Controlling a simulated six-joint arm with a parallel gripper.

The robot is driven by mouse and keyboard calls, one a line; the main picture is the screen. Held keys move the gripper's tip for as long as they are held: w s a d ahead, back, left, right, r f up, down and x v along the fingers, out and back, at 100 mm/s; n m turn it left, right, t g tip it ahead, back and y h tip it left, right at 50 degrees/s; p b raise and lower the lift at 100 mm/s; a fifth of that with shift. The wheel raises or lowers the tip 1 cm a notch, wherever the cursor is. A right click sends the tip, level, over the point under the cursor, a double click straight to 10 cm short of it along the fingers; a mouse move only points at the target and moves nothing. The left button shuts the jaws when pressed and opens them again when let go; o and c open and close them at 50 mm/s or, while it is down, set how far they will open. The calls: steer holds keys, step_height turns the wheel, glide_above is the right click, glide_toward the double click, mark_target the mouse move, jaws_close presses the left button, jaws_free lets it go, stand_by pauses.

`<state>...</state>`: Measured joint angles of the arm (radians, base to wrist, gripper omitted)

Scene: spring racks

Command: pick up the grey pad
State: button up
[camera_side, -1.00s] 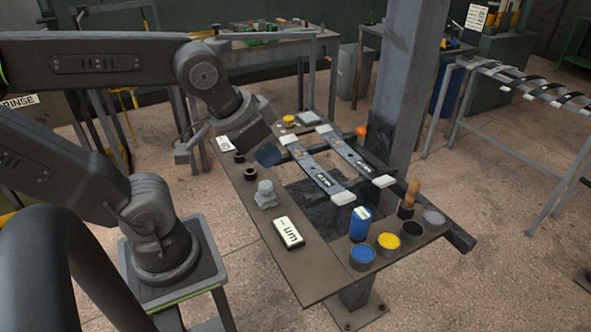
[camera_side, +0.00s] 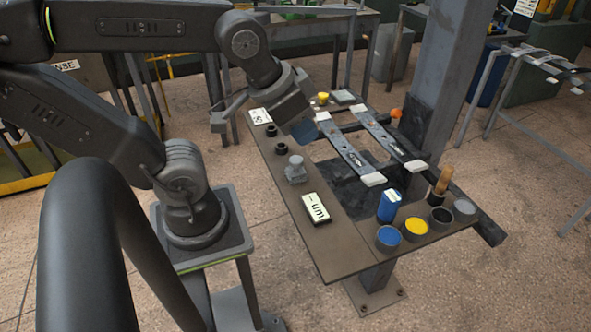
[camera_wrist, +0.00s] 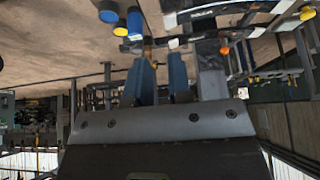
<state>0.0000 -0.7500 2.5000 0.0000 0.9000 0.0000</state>
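The grey pad (camera_side: 344,97) appears to be the small flat grey-green piece at the far end of the table in the side view, beside a small yellow pot. I cannot pick it out in the wrist view. My gripper (camera_side: 305,131) hangs over the table's left side in the side view, nearer the camera than the pad and apart from it. In the wrist view my gripper (camera_wrist: 161,64) shows two blue fingers standing apart, with nothing seen between them.
Two long dark strips (camera_side: 346,152) with pale ends span the frame right of my gripper. A grey block (camera_side: 296,170), a labelled box (camera_side: 316,209), a blue can (camera_side: 389,205) and several paint pots (camera_side: 415,229) stand nearer the front. A grey column (camera_side: 453,80) rises behind the table.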

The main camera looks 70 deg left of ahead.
steer(key=o, duration=1.1)
steer(key=m+g+y, duration=0.3)
steer(key=m+g, duration=0.3)
steer(key=m, duration=1)
glide_toward(296, 160)
steer(key=x, duration=1.2)
steer(key=shift+a, duration=0.1)
